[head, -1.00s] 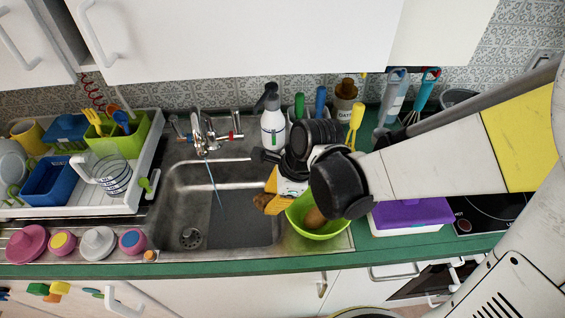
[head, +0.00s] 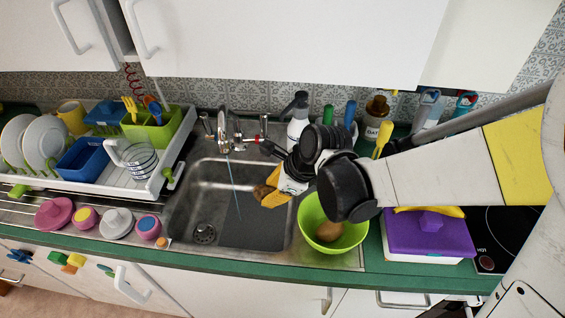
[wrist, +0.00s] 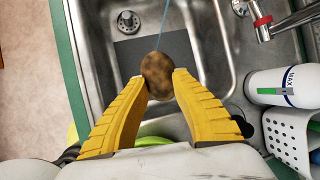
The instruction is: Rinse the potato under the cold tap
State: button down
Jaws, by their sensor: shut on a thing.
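My gripper (wrist: 159,78) is shut on a brown potato (wrist: 157,74), held between the yellow fingertips. In the head view the potato (head: 262,191) is above the right part of the sink (head: 185,215). The tap (head: 228,130) stands behind the basin, and a thin stream of water (head: 235,180) falls from it to the left of the potato. In the wrist view the stream (wrist: 164,25) shows just beyond the potato; I cannot tell that it touches it. A lime-green bowl (head: 311,215) stands right of the basin under my arm, with a brown item (head: 329,231) in it.
A dish rack (head: 165,165) with plates, cups and boxes stands left of the sink. A white spray bottle (head: 297,125) stands behind my gripper. A purple-lidded box (head: 428,238) is right of the bowl. Small colourful pots (head: 86,218) line the front left.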

jog(key=w+a+f+b, duration=0.1)
jog(key=w+a, duration=0.3)
jog(key=a, duration=0.3)
jog(key=shift+a+f+b, duration=0.2)
jog(key=shift+f+b, duration=0.15)
jog(key=shift+w+d, duration=0.1)
dwell(0.4)
jog(key=shift+w+d, duration=0.15)
jog(key=shift+d, duration=0.35)
jog(key=shift+a, duration=0.1)
jog(key=shift+s+a, duration=0.2)
jog(key=shift+a, duration=0.3)
jog(key=shift+d, duration=0.2)
jog(key=shift+w+d, duration=0.2)
jog(key=shift+d, duration=0.2)
